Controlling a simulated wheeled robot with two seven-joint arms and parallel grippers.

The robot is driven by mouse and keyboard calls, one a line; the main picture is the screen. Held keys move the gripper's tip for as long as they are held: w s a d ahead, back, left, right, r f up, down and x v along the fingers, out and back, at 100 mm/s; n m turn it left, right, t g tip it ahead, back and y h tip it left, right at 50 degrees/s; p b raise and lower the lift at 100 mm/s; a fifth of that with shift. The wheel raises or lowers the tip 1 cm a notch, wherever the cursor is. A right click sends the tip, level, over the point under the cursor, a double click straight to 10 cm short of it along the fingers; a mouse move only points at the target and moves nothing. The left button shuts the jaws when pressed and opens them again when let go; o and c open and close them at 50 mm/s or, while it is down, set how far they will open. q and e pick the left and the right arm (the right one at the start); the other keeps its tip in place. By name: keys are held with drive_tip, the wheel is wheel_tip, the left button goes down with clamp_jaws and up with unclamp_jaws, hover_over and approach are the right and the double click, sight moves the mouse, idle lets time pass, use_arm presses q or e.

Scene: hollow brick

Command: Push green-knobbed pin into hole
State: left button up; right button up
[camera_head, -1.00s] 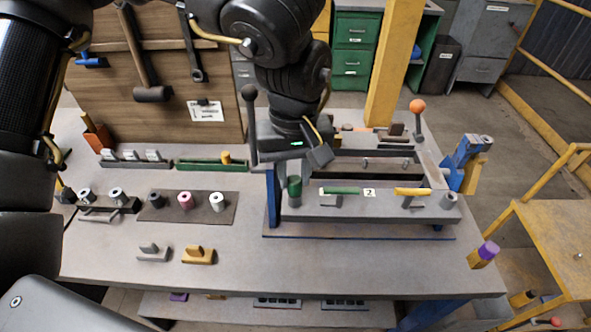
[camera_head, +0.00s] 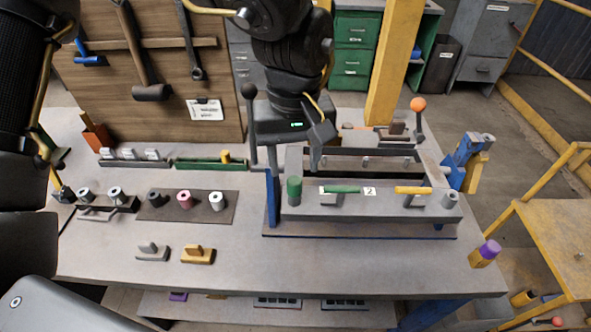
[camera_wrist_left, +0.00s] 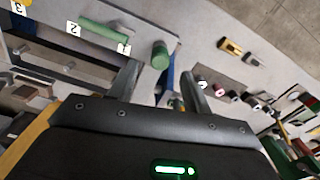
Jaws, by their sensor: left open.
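The green-knobbed pin (camera_head: 294,190) is at the left end of the grey fixture's front (camera_head: 300,210). Its green knob also shows in the left wrist view (camera_wrist_left: 160,54), just beyond my fingertips and slightly left of the gap's middle. My left gripper (camera_head: 292,160) is open and empty, above and behind the knob in the head view. Its two fingers show apart in the left wrist view (camera_wrist_left: 160,88). They do not touch the knob. The hole and the pin's shaft are not clear. My right gripper is not in view.
A green bar (camera_head: 342,189) and a yellow bar (camera_head: 411,190) sit on the fixture front to the right of the knob. A black-balled lever (camera_head: 249,92) stands close left of the gripper, and an orange-balled lever (camera_head: 417,105) at right. The front tabletop (camera_head: 330,265) is clear.

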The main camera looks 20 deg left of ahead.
use_arm(q)
wheel_tip(320, 180, up, 8)
drive_tip(key=shift+f, duration=0.2)
idle(0.4)
